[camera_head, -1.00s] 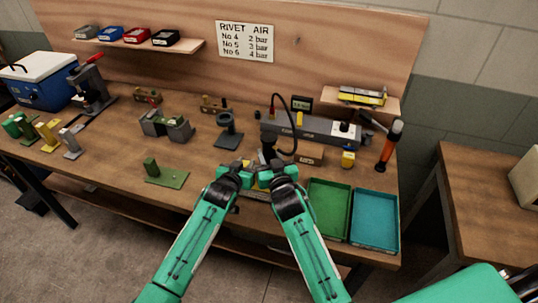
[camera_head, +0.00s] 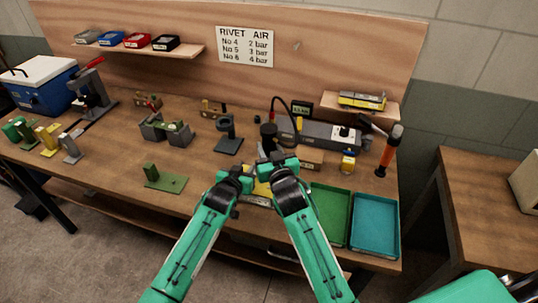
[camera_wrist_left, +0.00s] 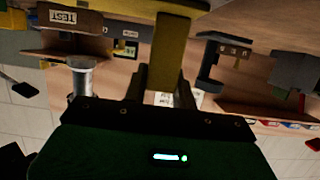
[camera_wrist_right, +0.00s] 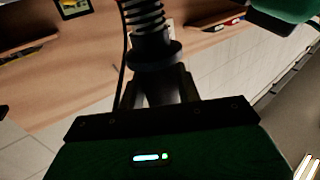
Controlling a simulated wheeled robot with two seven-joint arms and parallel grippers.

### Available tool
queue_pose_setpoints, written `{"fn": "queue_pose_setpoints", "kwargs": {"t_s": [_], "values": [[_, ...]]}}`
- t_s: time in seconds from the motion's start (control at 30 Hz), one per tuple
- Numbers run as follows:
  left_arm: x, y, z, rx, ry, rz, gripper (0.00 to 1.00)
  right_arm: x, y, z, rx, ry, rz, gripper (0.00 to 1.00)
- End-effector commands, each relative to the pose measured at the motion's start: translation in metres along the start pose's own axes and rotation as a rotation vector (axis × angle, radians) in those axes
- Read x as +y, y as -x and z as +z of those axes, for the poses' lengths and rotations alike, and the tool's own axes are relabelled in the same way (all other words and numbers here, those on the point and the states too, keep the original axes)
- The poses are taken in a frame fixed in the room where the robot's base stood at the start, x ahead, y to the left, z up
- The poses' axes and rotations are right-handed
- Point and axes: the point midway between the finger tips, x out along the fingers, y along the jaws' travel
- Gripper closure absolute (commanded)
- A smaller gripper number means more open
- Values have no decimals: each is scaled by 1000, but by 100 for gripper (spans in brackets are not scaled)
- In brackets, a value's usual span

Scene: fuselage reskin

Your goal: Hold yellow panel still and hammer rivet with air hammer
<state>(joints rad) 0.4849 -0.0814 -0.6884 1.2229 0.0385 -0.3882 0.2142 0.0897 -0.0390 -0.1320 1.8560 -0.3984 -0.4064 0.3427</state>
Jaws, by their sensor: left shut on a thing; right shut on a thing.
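The yellow panel (camera_head: 262,189) is at the front edge of the bench, partly hidden by my arms. My left gripper (camera_head: 240,174) is shut on it. The yellow panel (camera_wrist_left: 170,50) also stands between the fingers (camera_wrist_left: 165,88) in the left wrist view. My right gripper (camera_head: 272,161) is shut on the dark air hammer (camera_head: 268,137), just above and right of the left one. In the right wrist view the air hammer (camera_wrist_right: 155,55) shows a black body with a coil spring. A black hose (camera_head: 291,104) loops nearby. I cannot make out the rivet.
A green tray (camera_head: 342,243) and a teal tray (camera_head: 392,246) lie right of my right arm. A grey bar-shaped unit (camera_head: 330,132) and an orange-handled tool (camera_head: 390,148) stand behind them. Green and grey fixtures (camera_head: 165,182) stand to the left, with bare bench between.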

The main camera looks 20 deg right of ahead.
Motion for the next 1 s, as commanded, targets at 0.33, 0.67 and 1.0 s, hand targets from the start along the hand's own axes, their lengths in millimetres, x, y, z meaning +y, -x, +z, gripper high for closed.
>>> {"fn": "queue_pose_setpoints", "kwargs": {"t_s": [0.33,0.67,1.0], "values": [[0,0,0,0,0,0,99,0,0,-17,7,0,-1,98],[0,0,0,-1,0,0,48,0,0,-17,8,0,-1,98],[0,4,1,-1,0,0,48,0,0,-17,8,0,-1,98]]}}
